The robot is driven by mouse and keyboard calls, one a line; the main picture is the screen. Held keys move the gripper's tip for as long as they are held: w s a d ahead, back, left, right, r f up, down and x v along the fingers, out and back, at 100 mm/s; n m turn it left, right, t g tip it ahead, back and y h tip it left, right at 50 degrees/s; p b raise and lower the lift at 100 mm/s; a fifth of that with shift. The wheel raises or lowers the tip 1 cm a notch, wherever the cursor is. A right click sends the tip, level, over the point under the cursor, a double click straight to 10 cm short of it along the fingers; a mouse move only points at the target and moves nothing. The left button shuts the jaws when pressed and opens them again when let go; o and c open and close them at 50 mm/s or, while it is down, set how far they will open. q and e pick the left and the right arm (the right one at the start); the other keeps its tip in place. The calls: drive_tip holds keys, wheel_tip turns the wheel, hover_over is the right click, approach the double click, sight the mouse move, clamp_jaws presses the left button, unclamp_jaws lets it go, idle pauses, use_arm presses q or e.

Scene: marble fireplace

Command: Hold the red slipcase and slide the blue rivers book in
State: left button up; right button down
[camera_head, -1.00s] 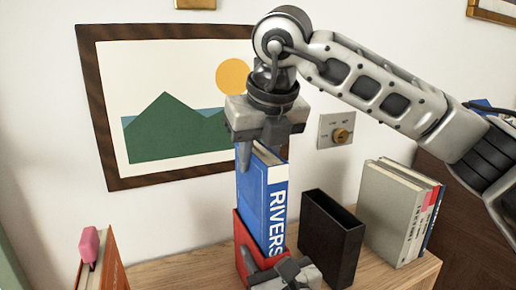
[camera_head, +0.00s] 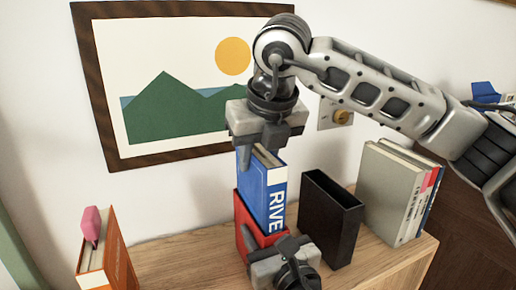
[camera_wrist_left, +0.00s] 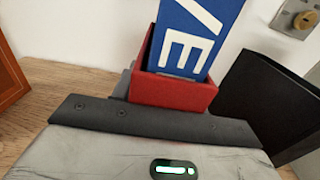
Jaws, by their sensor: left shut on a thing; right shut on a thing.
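The blue rivers book (camera_head: 263,195) stands upright, its lower part inside the red slipcase (camera_head: 247,228) and its upper part above the rim. In the left wrist view the blue book (camera_wrist_left: 190,35) goes down into the open top of the red slipcase (camera_wrist_left: 175,92). My right gripper (camera_head: 262,152) comes from above and is shut on the top of the book. My left gripper (camera_head: 272,255) is low in front of the slipcase and is shut on it. The fingers and the slipcase's lower part are partly hidden.
An open black slipcase (camera_head: 331,217) stands close to the right on the wooden top (camera_head: 180,262). A framed picture (camera_head: 170,90) hangs behind.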

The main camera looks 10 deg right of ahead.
sight(267, 157)
drive_tip(key=shift+f, duration=3.45)
drive_tip(key=c, duration=1)
unclamp_jaws()
drive_tip(key=shift+o, duration=0.2)
drive_tip(key=shift+f, duration=0.1)
drive_tip(key=v, duration=1.2)
use_arm(q)
drive_tip(key=o, duration=1.1)
drive_tip(key=shift+o, duration=0.2)
